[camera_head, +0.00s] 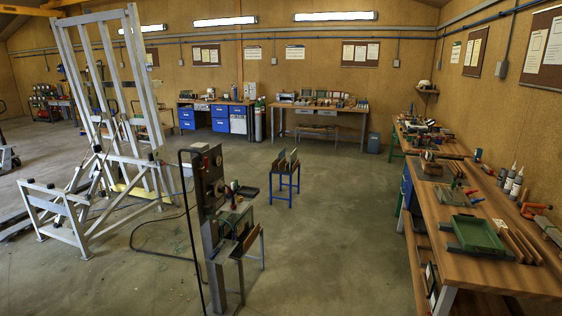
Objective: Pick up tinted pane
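A small blue stand (285,183) stands on the floor near the middle of the head view. Two upright thin panels, a left one (281,161) and a right one (292,158), stand on it side by side. They look dark or greyish with brownish edges. They are too small to tell for certain which is the tinted pane, or whether either one is. Neither of my grippers shows in the head view, so their state is hidden.
A tall pale tilting frame (140,70) stands at left. A grey post-mounted machine (210,200) stands in front of the stand's left side. A long wooden workbench (455,230) with a green tray (478,234) runs along the right. Open floor (340,230) lies between stand and bench.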

